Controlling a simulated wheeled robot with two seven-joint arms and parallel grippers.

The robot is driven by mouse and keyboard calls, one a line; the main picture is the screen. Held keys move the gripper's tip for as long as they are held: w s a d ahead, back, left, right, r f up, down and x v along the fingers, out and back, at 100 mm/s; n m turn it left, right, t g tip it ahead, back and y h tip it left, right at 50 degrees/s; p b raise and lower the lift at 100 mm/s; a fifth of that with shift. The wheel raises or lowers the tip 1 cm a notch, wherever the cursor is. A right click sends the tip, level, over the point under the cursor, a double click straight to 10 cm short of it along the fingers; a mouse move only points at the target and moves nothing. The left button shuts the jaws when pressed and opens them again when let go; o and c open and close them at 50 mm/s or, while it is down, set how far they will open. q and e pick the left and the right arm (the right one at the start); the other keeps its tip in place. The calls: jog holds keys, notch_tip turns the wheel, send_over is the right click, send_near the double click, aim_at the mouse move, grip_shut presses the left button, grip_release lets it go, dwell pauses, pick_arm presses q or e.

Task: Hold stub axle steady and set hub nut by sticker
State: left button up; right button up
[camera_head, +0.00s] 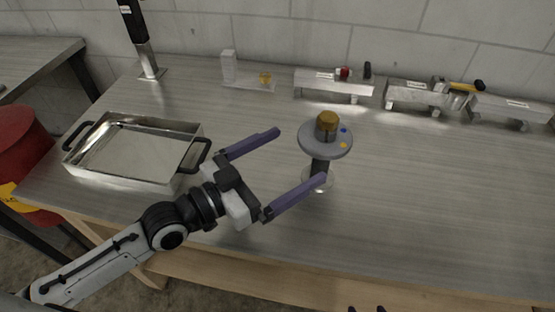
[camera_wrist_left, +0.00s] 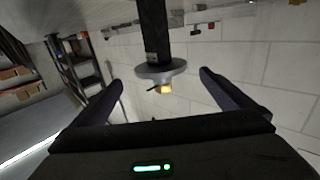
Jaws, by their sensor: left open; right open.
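The stub axle (camera_head: 321,166) stands upright on the bench: a dark post with a round foot and a grey disc flange (camera_head: 312,142). The brass-coloured hub nut (camera_head: 327,122) sits on top. A blue sticker (camera_head: 344,130) and a yellow sticker (camera_head: 343,145) lie on the disc. My left gripper (camera_head: 300,156) is open and empty, its fingertips close to the post from the left. In the left wrist view the post (camera_wrist_left: 153,32), appearing upside down, lies between the open fingers.
A metal tray with black handles (camera_head: 187,170) is on the left of the bench. Along the wall are a small fixture with a yellow piece (camera_head: 265,78) and several metal stands (camera_head: 334,88). A black post (camera_head: 140,45) rises at back left. The right front bench is clear.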

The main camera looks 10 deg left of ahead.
aim_at(344, 127)
pick_arm(q)
jog(key=x, duration=1)
jog(key=c, duration=2)
